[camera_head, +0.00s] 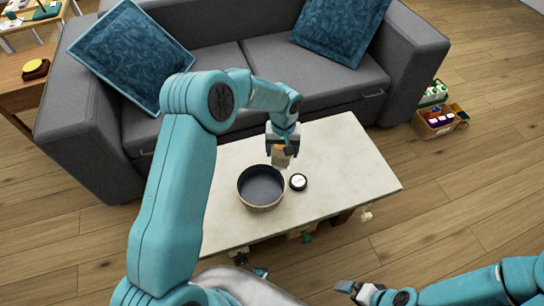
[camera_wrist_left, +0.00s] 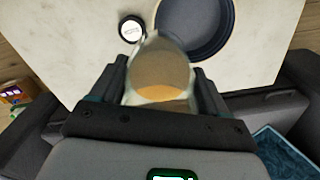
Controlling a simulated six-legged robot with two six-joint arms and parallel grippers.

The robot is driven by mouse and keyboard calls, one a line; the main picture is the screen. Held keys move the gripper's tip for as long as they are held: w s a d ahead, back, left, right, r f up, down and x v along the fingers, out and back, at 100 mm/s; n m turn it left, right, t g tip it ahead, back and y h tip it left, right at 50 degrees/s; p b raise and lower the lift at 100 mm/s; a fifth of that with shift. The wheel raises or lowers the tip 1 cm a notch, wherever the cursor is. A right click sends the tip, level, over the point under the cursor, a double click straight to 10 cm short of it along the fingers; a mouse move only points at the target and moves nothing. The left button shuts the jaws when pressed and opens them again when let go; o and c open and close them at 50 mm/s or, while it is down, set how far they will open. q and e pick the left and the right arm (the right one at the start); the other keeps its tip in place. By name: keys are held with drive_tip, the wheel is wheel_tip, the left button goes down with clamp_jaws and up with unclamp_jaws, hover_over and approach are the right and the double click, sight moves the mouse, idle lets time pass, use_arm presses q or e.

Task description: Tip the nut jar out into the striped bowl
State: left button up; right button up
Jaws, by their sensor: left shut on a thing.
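The bowl (camera_head: 261,187) stands on the pale table, dark blue inside with a tan outer wall; I cannot make out stripes clearly. It shows partly at the top of the left wrist view (camera_wrist_left: 228,30). My left gripper (camera_head: 282,146) is shut on the nut jar (camera_head: 280,158), above the table behind and right of the bowl. In the left wrist view the clear jar (camera_wrist_left: 160,72) sits between the fingers, with tan-orange contents inside. My right gripper (camera_head: 352,288) is low at the front, away from the table; its jaw state is unclear.
A small black round lid with a white top (camera_head: 298,182) lies on the table (camera_head: 350,172) right of the bowl. The table's right part is clear. A grey sofa (camera_head: 210,65) with blue cushions stands behind. A box of bottles (camera_head: 436,122) sits on the floor right.

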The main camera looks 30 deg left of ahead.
sight(275, 159)
use_arm(q)
drive_tip(key=f+n+p, duration=0.1)
drive_tip(key=s+a+f+p, duration=0.1)
drive_tip(key=f+p, duration=0.1)
drive_tip(key=f+n+p, duration=0.1)
drive_tip(key=shift+s+a+f+n+p, duration=0.2)
drive_tip(key=shift+s+a+n+p, duration=0.1)
drive_tip(key=shift+a+p, duration=0.1)
use_arm(e)
wheel_tip(275, 159, up, 11)
drive_tip(key=p, duration=0.3)
use_arm(q)
wheel_tip(275, 159, down, 8)
drive_tip(key=s+n+t+h+b, duration=0.1)
drive_tip(key=t+h+b, duration=0.6)
drive_tip(key=h+b, duration=0.8)
drive_tip(key=shift+s+a+n+t+h+b, duration=0.35)
drive_tip(key=shift+s+b, duration=0.2)
drive_tip(key=shift+b, duration=7.2)
use_arm(e)
wheel_tip(275, 159, down, 30)
drive_tip(key=shift+d+f, duration=0.2)
